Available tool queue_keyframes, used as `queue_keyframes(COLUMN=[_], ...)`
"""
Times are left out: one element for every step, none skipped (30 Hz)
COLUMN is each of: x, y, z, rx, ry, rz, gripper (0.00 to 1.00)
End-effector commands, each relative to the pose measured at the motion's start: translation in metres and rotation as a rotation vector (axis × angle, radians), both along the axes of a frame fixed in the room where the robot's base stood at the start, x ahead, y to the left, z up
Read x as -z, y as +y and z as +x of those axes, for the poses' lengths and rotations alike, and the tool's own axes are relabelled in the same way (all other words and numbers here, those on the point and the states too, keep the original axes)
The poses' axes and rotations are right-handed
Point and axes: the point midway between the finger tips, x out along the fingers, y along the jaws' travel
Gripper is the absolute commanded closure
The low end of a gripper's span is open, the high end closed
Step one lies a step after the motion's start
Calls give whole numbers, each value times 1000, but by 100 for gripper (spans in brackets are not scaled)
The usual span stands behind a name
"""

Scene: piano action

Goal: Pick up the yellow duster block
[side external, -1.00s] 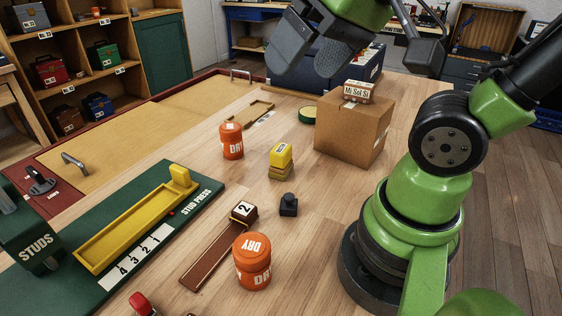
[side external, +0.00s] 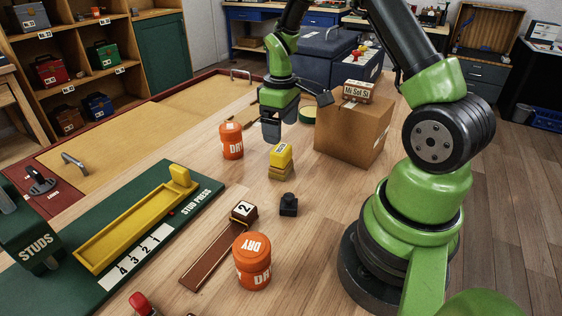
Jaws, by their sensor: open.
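The yellow duster block (side external: 281,156), with a white label on top and a tan lower part, stands on the wooden table between an orange DRY canister and the cardboard box. My gripper (side external: 271,140) points down just behind and slightly left of the block in the picture. Its jaws are open and empty. The fingers are seen nearly edge-on, so the gap between them is hard to make out. I cannot tell the exact height of the fingertips over the table.
Orange DRY canisters stand behind left (side external: 232,140) and in front (side external: 252,262). A cardboard box (side external: 350,135) is close on the right. A small black object (side external: 289,205) and a brown strip marked 2 (side external: 222,250) lie nearer. The green stud press board (side external: 150,220) is left.

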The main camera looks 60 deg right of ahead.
Motion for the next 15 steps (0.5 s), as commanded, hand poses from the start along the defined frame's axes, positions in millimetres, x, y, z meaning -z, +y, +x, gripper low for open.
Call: queue_keyframes(x=[9,14,19,23,26,28,30,32,36,39,43,50,55,60,66], y=[1,1,1,1,1,1,1,1,1,1,1,2,2,2,2], z=[-1,-1,-1,-1,-1,-1,-1,-1,-1,-1,-1,-2,-2,-2,-2], rx=[2,2,2,1,1,2,2,2,3,4,3,3,2,2,3], ry=[5,5,4,3,3,2,1,1,2,2,2,4,4,4,4], rz=[3,4,3,3,2,2,2,1,2,3,3,4,4,3,4], gripper=[15,15,15,15,15,15,15,15,15,15,15,15,15,15,15])
